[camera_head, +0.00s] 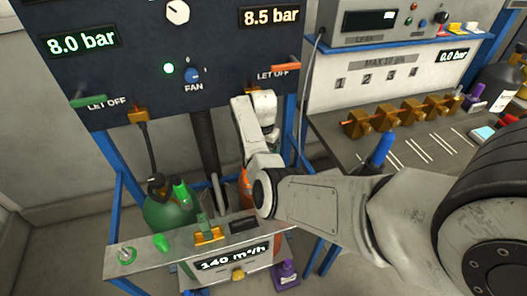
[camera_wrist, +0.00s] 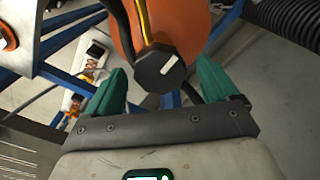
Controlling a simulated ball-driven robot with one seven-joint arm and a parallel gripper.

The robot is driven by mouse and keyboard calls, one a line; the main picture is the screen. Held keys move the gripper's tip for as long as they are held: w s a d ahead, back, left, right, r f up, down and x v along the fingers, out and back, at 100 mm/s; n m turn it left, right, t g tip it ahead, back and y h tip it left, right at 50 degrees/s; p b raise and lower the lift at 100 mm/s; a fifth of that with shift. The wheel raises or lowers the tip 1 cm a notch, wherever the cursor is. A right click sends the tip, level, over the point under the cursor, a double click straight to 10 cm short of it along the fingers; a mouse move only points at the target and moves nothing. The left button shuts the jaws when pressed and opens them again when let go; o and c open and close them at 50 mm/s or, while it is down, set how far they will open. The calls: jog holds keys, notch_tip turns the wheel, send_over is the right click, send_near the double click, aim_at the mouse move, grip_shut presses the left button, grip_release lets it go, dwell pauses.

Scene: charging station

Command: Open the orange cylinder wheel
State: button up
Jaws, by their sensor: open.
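The orange cylinder (camera_wrist: 178,25) fills the upper middle of the wrist view. Its wheel, a dark many-sided knob with a white mark (camera_wrist: 160,70), sits in front of it. My gripper (camera_wrist: 161,75) has green fingers spread apart, one on each side of the wheel. The gap between fingers and wheel shows mainly on the right; I cannot tell whether the left finger touches. In the head view a small part of the orange cylinder (camera_head: 244,190) shows behind my arm, which hides the wheel and fingers.
A green cylinder (camera_head: 168,212) stands left of the orange one. A blue frame (camera_head: 292,118) and a dark panel (camera_head: 150,50) with pressure displays are close by. A metal shelf (camera_head: 140,258) with a flow display is in front. A workbench (camera_head: 355,150) is at right.

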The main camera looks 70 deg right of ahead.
notch_tip(320, 180, up, 11)
jog(key=shift+f+b, duration=0.15)
jog(key=shift+b, duration=0.3)
dwell(0.5)
